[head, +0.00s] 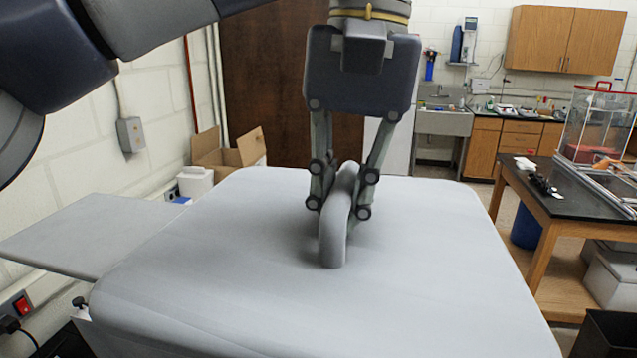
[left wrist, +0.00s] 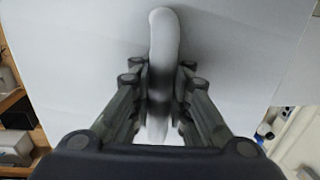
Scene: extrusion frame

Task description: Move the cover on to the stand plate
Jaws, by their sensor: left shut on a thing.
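The cover (head: 200,265) is a large, smooth light-grey slab with rounded corners that fills the middle of the head view. Its curved grey handle (head: 333,240) rises from the top. My left gripper (head: 339,205) points down from above and is shut on the handle, one finger on each side. The left wrist view also shows the handle (left wrist: 165,40) between the fingers, over the pale cover (left wrist: 90,50). A flat grey plate (head: 90,232), which looks like the stand plate, shows at the left, partly hidden behind the cover. My right gripper is not in view.
A black-topped wooden table (head: 560,190) with a clear box (head: 600,125) stands at the right. An open cardboard box (head: 228,150) and a white container (head: 195,182) are behind the plate by the left wall. A red switch (head: 20,305) is at lower left.

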